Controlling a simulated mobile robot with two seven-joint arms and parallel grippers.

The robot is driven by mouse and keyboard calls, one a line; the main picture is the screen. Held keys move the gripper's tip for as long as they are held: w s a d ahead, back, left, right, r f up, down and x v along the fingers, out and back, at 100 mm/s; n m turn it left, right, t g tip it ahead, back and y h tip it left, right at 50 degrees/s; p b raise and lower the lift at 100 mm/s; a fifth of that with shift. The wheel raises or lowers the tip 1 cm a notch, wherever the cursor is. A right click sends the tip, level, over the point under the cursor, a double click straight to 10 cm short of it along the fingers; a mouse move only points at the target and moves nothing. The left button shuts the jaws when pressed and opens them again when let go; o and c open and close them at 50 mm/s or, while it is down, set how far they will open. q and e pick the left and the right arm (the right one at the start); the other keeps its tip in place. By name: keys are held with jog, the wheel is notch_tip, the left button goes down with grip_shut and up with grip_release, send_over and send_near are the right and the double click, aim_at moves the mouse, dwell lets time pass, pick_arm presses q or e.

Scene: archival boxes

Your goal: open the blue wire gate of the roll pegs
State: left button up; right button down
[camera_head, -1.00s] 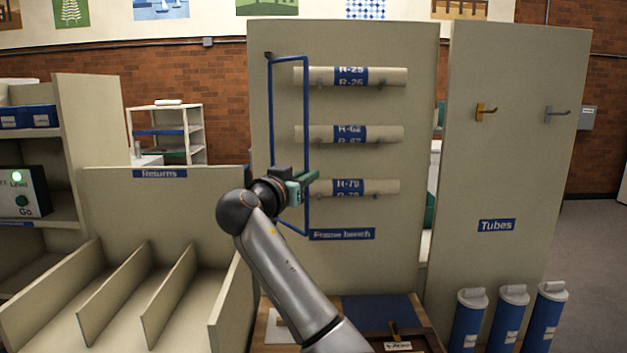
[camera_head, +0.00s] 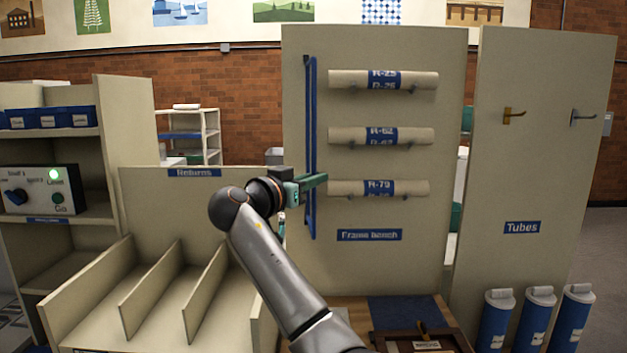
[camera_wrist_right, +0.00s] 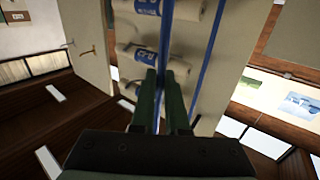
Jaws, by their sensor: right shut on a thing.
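The blue wire gate (camera_head: 314,110) is a tall thin frame on the left side of the peg panel. In the head view it looks nearly edge-on, standing out from the panel. My right gripper (camera_head: 318,181) is shut on its upright wire, at about the height of the lowest roll. The right wrist view shows the blue wire running between the green fingers (camera_wrist_right: 163,88), with the gate's other upright (camera_wrist_right: 209,60) beside it. Three pale rolls with blue labels, top (camera_head: 350,79), middle (camera_head: 350,135) and bottom (camera_head: 415,188), lie on pegs to the right. My left gripper is out of view.
The Returns rack (camera_head: 150,210) with slanted dividers stands left of the panel. A Tubes panel (camera_head: 540,160) with two hooks is at the right, blue tubes (camera_head: 535,320) below it. A bench with a blue mat (camera_head: 400,311) lies under the gate panel.

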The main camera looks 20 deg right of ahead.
jog(key=shift+r, duration=0.1)
jog(key=c, duration=0.9)
grip_release()
jog(key=shift+w, duration=0.1)
jog(key=b+v, duration=0.2)
jog(key=v, duration=1)
jog(key=shift+a+b, duration=0.25)
jog(key=shift+b, duration=0.05)
